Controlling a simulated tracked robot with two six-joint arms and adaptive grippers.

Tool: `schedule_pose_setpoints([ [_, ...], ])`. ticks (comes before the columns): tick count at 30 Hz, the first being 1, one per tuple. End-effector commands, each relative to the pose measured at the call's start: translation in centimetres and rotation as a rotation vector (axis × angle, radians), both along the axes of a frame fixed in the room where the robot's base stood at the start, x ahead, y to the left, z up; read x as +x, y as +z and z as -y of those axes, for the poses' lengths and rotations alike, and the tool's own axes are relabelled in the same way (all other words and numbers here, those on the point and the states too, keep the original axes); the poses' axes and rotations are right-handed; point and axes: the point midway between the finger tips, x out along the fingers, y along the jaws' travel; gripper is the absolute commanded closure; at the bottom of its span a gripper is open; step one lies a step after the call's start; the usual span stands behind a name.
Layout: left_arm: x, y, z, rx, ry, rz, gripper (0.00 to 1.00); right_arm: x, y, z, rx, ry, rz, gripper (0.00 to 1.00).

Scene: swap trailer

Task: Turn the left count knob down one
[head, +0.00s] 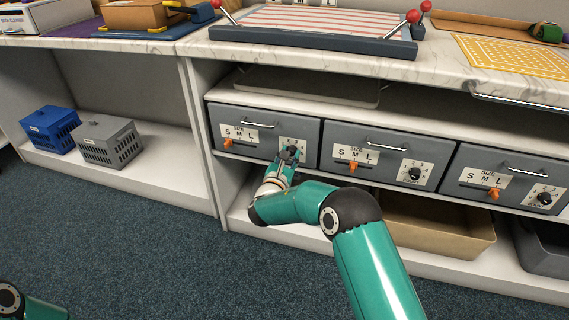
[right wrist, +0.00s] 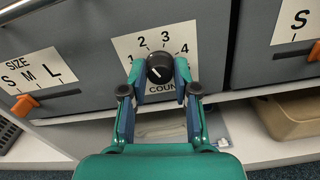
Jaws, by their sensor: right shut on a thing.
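The left count knob (right wrist: 159,68) is a round black knob on a white plate marked 1 to 4 with COUNT below it. In the right wrist view, the fingers of my right gripper (right wrist: 160,86) stand on either side of the knob and are shut on it. A pale mark shows on the knob's face, but I cannot tell surely which number it points to. In the head view my right gripper (head: 289,154) covers most of this knob on the left grey drawer (head: 309,134). My left gripper is out of view.
An orange size slider (head: 228,142) sits on the same drawer. Similar drawers stand to the right, the middle one with its own black count knob (head: 414,173). Below are a tan bin (head: 440,232) and a shelf edge. Blue and grey baskets (head: 108,142) stand at left.

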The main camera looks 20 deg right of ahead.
Motion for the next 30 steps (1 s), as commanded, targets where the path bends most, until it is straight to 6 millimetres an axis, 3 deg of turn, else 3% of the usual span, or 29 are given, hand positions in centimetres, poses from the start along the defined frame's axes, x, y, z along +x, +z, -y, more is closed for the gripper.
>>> schedule_pose_setpoints([
  [10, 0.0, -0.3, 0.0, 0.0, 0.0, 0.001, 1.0, 0.1, 0.1, -0.2, 0.018, 0.007, 0.013, 1.0],
  [11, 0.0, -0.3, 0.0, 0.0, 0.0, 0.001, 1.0, 0.1, 0.1, -0.3, 0.018, 0.007, 0.013, 0.67],
  [15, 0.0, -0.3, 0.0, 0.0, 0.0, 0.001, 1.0, 0.0, 0.1, -0.2, 0.017, 0.006, 0.012, 0.46],
  [25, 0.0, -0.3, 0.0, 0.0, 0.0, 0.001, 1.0, -0.1, 0.0, -0.2, 0.018, 0.003, 0.011, 0.46],
  [30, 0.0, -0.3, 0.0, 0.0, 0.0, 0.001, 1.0, -1.2, 0.0, -1.0, 0.017, 0.004, 0.01, 0.46],
])
